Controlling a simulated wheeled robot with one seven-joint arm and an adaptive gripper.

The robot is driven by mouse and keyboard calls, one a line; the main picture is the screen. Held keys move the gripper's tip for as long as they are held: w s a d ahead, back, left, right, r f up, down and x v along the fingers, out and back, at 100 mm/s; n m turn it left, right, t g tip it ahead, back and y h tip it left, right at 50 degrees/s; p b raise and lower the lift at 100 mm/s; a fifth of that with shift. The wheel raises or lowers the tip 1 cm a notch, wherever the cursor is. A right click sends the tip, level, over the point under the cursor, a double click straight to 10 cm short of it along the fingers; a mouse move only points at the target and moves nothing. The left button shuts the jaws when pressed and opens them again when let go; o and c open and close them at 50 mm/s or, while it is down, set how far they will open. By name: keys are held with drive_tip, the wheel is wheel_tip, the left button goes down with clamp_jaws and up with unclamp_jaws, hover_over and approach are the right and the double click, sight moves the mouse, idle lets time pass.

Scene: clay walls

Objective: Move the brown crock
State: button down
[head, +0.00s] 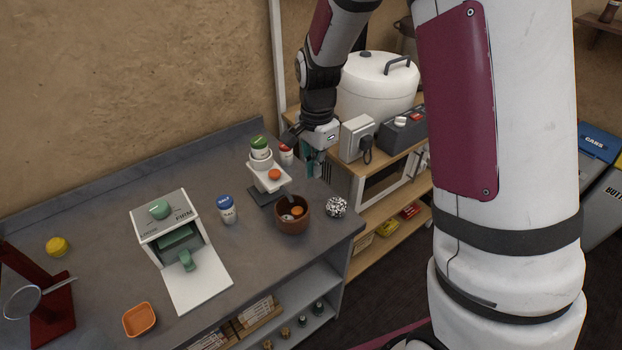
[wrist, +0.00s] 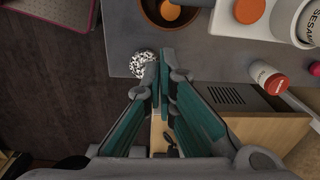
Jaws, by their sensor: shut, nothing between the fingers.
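The brown crock (head: 291,221) stands upright on the grey counter near its right end, with utensils or small items inside, one of them orange. Its lower part shows at the top of the wrist view (wrist: 150,12), cut off by the frame edge. My gripper (head: 314,170) is above the right end of the counter, behind and to the right of the crock, apart from it. In the wrist view its teal fingers (wrist: 161,85) are together with nothing between them.
A speckled ball (head: 336,207) sits right of the crock. A white dispenser (head: 268,176) with an orange knob stands behind it, and a blue-capped jar (head: 227,209) to its left. A red-capped jar (wrist: 274,82) and a wooden shelf unit (wrist: 270,130) are near my gripper.

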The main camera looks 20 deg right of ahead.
sight(306, 206)
drive_tip(key=shift+m, duration=0.4)
drive_tip(key=f, duration=1.2)
drive_tip(key=shift+w+d+f+p, duration=0.15)
drive_tip(key=shift+w+d+p, duration=0.15)
drive_tip(key=shift+w, duration=0.1)
drive_tip(key=shift+s+a, duration=0.3)
drive_tip(key=shift+a, duration=0.5)
drive_tip(key=shift+s+a, duration=0.25)
drive_tip(key=shift+a, duration=0.55)
